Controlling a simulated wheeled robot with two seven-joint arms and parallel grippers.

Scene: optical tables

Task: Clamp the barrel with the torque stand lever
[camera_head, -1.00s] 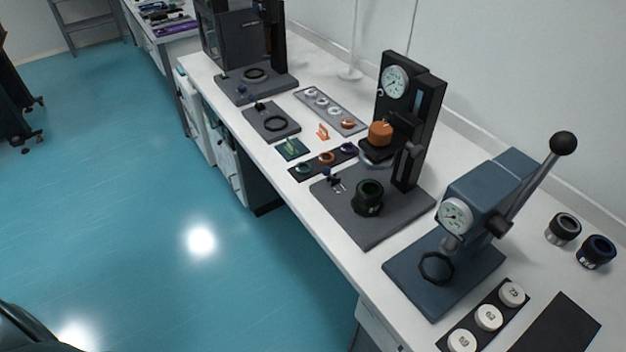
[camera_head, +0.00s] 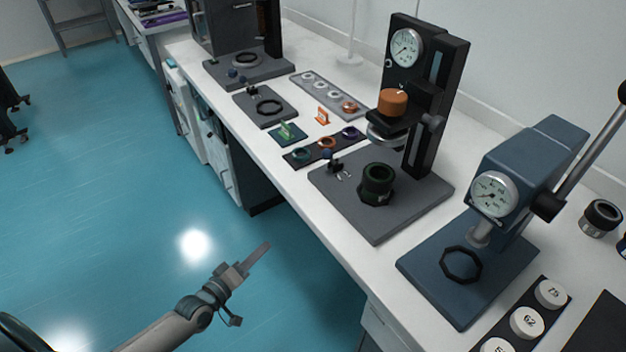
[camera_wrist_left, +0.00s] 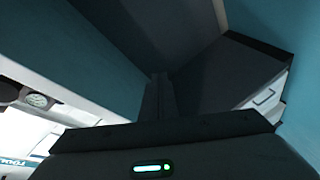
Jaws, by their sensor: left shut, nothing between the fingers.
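The black stand (camera_head: 432,105) with a round dial gauge and an orange knob (camera_head: 393,102) on its carriage appears to be the torque stand. A dark green and black barrel (camera_head: 377,184) stands upright on its grey base plate (camera_head: 372,226), below the carriage. My left gripper (camera_head: 262,251) is shut and empty, over the floor in front of the table, well short of the lever. Its fingers also show in the left wrist view (camera_wrist_left: 158,97). My right gripper is not in view.
A blue press (camera_head: 540,165) with a long lever stands to the right, with numbered white discs (camera_head: 527,323) in front of it. A strip of coloured rings (camera_head: 326,144) lies left of the stand. The table's front edge lies between my gripper and the stand.

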